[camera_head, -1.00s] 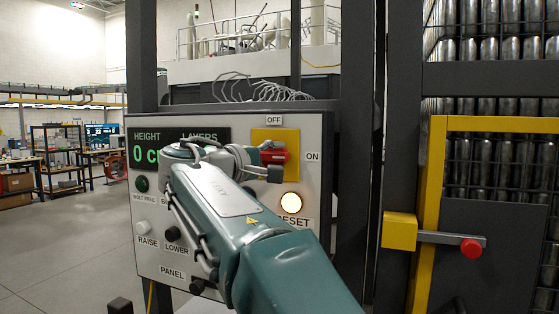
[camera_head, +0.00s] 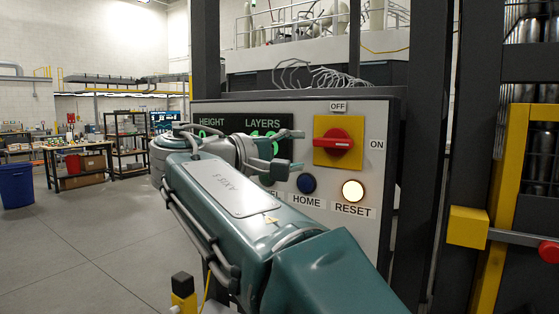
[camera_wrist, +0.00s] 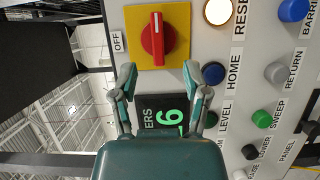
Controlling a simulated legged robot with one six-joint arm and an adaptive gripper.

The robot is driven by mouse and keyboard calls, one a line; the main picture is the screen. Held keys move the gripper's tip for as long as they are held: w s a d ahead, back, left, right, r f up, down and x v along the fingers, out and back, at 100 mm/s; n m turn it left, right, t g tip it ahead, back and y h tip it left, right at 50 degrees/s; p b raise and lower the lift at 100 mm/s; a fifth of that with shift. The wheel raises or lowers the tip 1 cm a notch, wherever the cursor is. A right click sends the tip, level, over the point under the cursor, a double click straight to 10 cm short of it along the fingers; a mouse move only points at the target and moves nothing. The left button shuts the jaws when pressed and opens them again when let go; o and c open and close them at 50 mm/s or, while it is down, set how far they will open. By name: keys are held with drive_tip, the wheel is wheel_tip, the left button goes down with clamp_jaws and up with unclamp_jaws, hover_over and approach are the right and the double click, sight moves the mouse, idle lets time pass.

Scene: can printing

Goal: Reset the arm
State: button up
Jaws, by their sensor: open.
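My gripper (camera_head: 283,155) is open and empty at the end of my folded teal arm. In the head view it stands in front of the control panel (camera_head: 385,210), left of and below the red rotary switch (camera_head: 338,142). The switch sits on a yellow plate, its handle lying level in line with the ON label. In the wrist view my gripper (camera_wrist: 165,75) has its fingers spread on either side of a display (camera_wrist: 163,115) with green digits. The switch (camera_wrist: 157,40) shows just beyond the fingertips, apart from them. My arm hides the panel's lower left.
A lit RESET button (camera_head: 353,190) and a blue HOME button (camera_head: 306,183) are on the panel. A yellow guard frame with a red-knobbed bar (camera_head: 515,236) stands at right. Open floor (camera_head: 80,250) lies left, with a blue bin (camera_head: 16,185) and workbench beyond.

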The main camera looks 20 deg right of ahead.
drive_tip(key=s+d+f+n+y, duration=0.15)
drive_tip(key=s+f+y, duration=0.25)
drive_tip(key=f, duration=0.5)
drive_tip(key=s+d+f+y, duration=0.2)
drive_tip(key=s+f+y, duration=0.2)
drive_tip(key=f, duration=0.4)
drive_tip(key=s+a+f+m+y, duration=0.1)
drive_tip(key=s+a+f+y, duration=0.1)
drive_tip(key=f, duration=0.4)
drive_tip(key=s+a+f+m+y, duration=0.2)
drive_tip(key=s+a+f+y, duration=0.1)
drive_tip(key=s+f, duration=0.3)
drive_tip(key=s+a+f+m+t+y, duration=0.1)
drive_tip(key=s+a+f+y, duration=0.2)
drive_tip(key=f, duration=0.4)
drive_tip(key=shift+s+a+f+y, duration=0.3)
drive_tip(key=shift+s+y, duration=0.3)
drive_tip(key=shift+s, duration=0.25)
drive_tip(key=shift+m, duration=0.25)
